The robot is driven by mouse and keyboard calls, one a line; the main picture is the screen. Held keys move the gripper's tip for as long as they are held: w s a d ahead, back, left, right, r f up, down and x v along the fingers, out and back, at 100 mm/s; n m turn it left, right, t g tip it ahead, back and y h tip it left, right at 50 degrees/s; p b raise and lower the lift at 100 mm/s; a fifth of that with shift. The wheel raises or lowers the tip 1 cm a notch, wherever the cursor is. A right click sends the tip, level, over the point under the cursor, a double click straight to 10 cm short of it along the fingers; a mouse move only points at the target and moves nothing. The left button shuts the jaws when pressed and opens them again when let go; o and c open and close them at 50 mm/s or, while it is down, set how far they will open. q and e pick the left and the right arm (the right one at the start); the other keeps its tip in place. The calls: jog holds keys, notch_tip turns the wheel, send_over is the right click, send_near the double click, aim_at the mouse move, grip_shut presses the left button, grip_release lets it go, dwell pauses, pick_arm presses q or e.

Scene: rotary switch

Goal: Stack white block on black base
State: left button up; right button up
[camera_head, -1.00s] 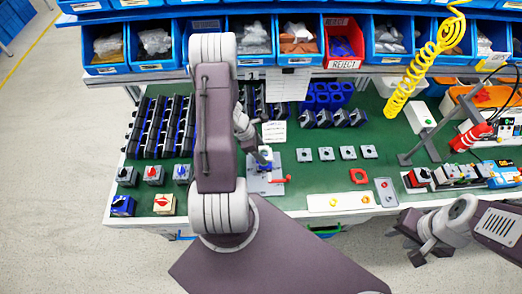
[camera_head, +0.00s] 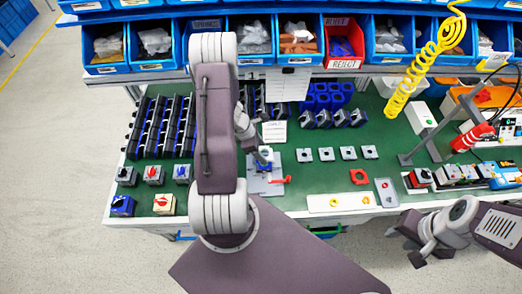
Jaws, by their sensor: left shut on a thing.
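My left gripper (camera_head: 260,157) is over the grey fixture plate (camera_head: 273,188), partly hidden behind my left arm. It is shut on a small white block (camera_head: 266,152). A dark base with blue parts (camera_head: 263,167) is just below it on the plate. Whether block and base touch is too small to tell. A red lever (camera_head: 281,180) sticks out at the plate's right. My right gripper (camera_head: 404,247) is open and empty, off the front right edge of the table.
Several grey square plates (camera_head: 326,154) lie in a row right of the fixture. A white tray (camera_head: 343,201) with yellow rings is at the front edge. Finished switches (camera_head: 153,174) stand at front left. Blue bins (camera_head: 250,38) line the back.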

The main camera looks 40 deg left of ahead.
pick_arm(q)
jog(key=shift+f, duration=0.15)
dwell(0.3)
jog(key=shift+f+b, duration=1.7)
jog(key=shift+b, duration=0.2)
jog(key=o, duration=1.4)
jog(key=p+v, duration=0.2)
jog(key=v, duration=0.7)
jog(key=shift+r, duration=0.1)
